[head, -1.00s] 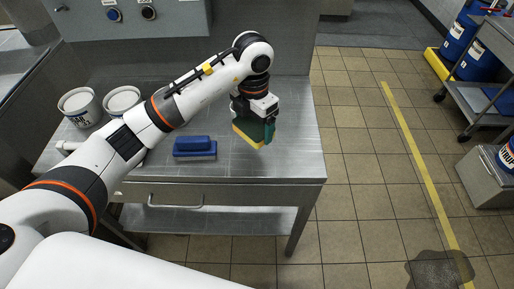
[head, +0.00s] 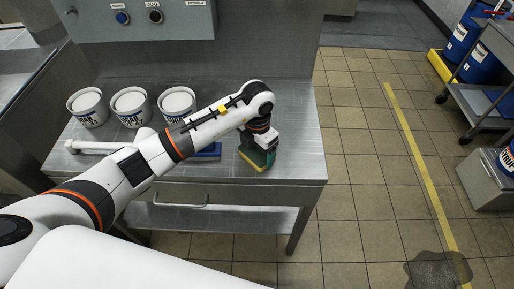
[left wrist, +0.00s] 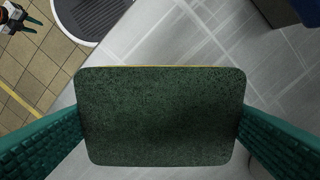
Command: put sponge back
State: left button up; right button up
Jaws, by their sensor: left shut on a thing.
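The sponge (head: 254,161), yellow with a dark green scouring face, is in my left gripper (head: 259,154) over the right part of the steel table (head: 300,150). In the left wrist view the green face of the sponge (left wrist: 163,115) fills the space between the two green fingers of my left gripper (left wrist: 163,130). The fingers are shut on its two short sides. A thin yellow edge shows along its top. The sponge is low over the tabletop; I cannot tell whether it touches.
A blue block-shaped tool (head: 208,153) lies left of the sponge, partly hidden by my arm. Three white labelled pails (head: 131,106) stand at the table's back left. A white rod-like thing (head: 95,146) lies before them. The table's right end is clear.

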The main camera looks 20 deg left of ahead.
aim_at(257, 150)
pick_arm(q)
jog(key=shift+f, duration=0.2)
jog(key=o, duration=0.7)
jog(key=shift+r, duration=0.1)
jog(key=shift+r, duration=0.25)
notch_tip(257, 150, up, 12)
jog(key=b, duration=0.2)
jog(key=shift+f+b, duration=0.1)
jog(key=shift+b, duration=0.2)
